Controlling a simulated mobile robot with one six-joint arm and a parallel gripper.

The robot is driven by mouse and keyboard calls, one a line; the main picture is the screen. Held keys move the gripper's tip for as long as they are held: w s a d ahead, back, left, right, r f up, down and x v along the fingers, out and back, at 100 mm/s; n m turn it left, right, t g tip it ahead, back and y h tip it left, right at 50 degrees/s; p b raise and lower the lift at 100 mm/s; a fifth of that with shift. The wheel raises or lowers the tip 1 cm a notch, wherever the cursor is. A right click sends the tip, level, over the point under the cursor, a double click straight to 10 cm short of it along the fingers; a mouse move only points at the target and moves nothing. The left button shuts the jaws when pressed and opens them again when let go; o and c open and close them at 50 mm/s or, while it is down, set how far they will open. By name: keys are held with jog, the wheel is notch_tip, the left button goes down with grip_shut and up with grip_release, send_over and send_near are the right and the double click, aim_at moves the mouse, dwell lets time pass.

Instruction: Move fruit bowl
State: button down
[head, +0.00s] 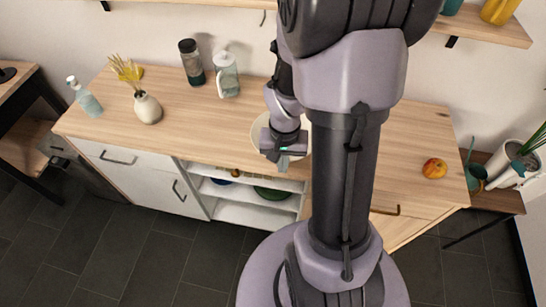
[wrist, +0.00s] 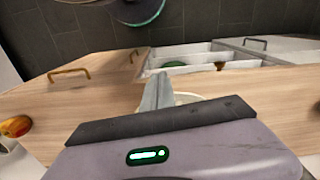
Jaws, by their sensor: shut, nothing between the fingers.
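A pale round bowl (head: 257,129) stands on the wooden sideboard top (head: 200,140), mostly hidden behind my gripper and arm in the head view. Its pale rim (wrist: 187,98) shows behind the fingers in the wrist view. I cannot see what it holds. My gripper (head: 283,161) is at the bowl's near side, over the front edge of the top. Its fingers (wrist: 158,90) are together with nothing between them. I cannot tell whether they touch the bowl. A red-yellow apple (head: 435,168) lies on the top at the right, apart from the bowl.
A white vase (head: 148,108), soap bottle (head: 85,97), dark shaker (head: 191,62) and glass jug (head: 227,75) stand left of the bowl. A green dish (head: 272,193) sits in the open white shelves below. The top between the vase and bowl is clear.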

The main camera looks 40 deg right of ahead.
jog(key=w+d+f+b, duration=0.1)
jog(key=w+d+f, duration=0.1)
jog(key=w+f, duration=0.1)
jog(key=shift+d+f+b, duration=0.25)
jog(key=shift+f+b, duration=0.15)
jog(key=shift+f, duration=0.4)
jog(key=shift+w, duration=0.1)
jog(key=shift+w+d+p, duration=0.35)
jog(key=shift+w+d, duration=1)
jog(key=shift+w, duration=0.1)
jog(key=shift+a, duration=0.1)
